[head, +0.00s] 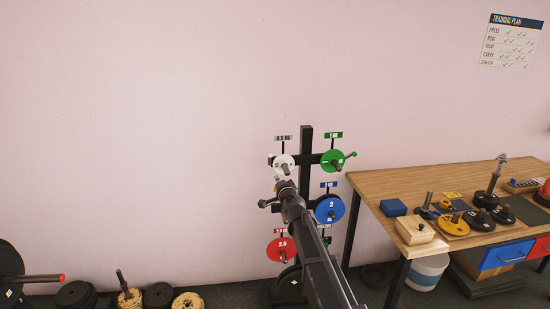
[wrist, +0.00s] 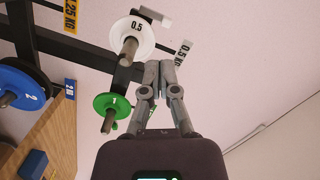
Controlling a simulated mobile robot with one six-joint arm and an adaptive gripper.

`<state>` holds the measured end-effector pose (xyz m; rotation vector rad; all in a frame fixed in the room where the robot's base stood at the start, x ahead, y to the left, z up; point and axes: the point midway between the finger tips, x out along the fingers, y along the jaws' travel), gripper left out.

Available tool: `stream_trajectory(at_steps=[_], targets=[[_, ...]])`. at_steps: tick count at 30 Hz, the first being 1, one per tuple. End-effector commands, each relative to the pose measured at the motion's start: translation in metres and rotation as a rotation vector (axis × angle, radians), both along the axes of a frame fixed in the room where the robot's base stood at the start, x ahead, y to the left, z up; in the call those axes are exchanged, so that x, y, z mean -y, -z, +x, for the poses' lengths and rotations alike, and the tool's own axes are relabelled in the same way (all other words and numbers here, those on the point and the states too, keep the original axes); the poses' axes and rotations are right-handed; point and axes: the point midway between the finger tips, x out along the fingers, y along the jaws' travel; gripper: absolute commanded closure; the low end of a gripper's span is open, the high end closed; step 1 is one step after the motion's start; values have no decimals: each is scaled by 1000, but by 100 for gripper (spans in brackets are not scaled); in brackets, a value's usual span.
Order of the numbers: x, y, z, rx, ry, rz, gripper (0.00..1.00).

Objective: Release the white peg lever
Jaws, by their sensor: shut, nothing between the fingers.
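The white plate marked 0.5 (head: 284,161) hangs on a peg at the upper left of the dark rack; it also shows in the wrist view (wrist: 137,45). A pale lever-like piece (wrist: 153,16) shows just beyond this plate's edge in the wrist view, apart from my fingers. My gripper (wrist: 159,66) is shut and empty, with its fingertips beside the white plate, between it and the 0.5 KG label (wrist: 184,53). In the head view my gripper (head: 280,184) is just below the white plate, and my arm hides part of the rack. I cannot tell whether anything is touching.
A green plate (head: 328,160) with a green lever (head: 350,155), a blue plate (head: 322,209) and a red plate (head: 275,250) hang nearby. A wooden table (head: 390,183) with small weights stands right. More plates stand on the floor at left.

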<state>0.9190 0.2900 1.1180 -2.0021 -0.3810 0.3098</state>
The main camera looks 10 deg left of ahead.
Motion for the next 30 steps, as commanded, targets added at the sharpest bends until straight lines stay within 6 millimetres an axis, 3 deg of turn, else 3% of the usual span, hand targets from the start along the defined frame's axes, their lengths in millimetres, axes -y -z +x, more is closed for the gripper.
stream_trajectory(at_steps=[1,6,12,30], targets=[[-9,-6,16,10,42,53,100],[-25,-19,48,22,208,237,100],[-36,-18,69,-3,374,388,100],[-39,-13,75,-30,469,460,100]])
